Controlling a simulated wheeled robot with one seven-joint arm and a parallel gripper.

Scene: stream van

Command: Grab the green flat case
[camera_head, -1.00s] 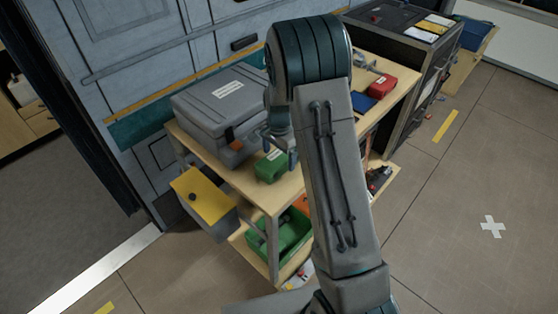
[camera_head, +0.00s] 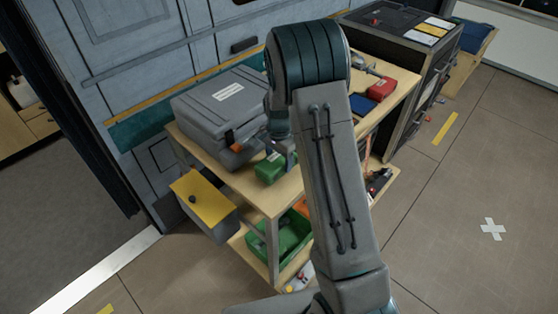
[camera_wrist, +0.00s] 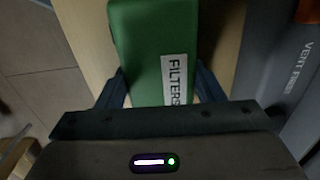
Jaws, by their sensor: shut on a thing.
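The green flat case (camera_head: 270,168) lies on the top shelf of the wooden cart, near its front edge. In the wrist view the green case (camera_wrist: 150,50) carries a white label reading "FILTERS". My gripper (camera_wrist: 165,88) is shut on the case, with one finger against each side of it. In the head view my gripper (camera_head: 282,152) is at the case, mostly hidden behind my arm.
A large grey case (camera_head: 222,110) stands just left of the green case. A red box (camera_head: 381,88) and a blue flat item (camera_head: 361,104) lie farther back right. A green bin (camera_head: 290,235) sits on the shelf below. A yellow-lidded box (camera_head: 203,195) is at the cart's left.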

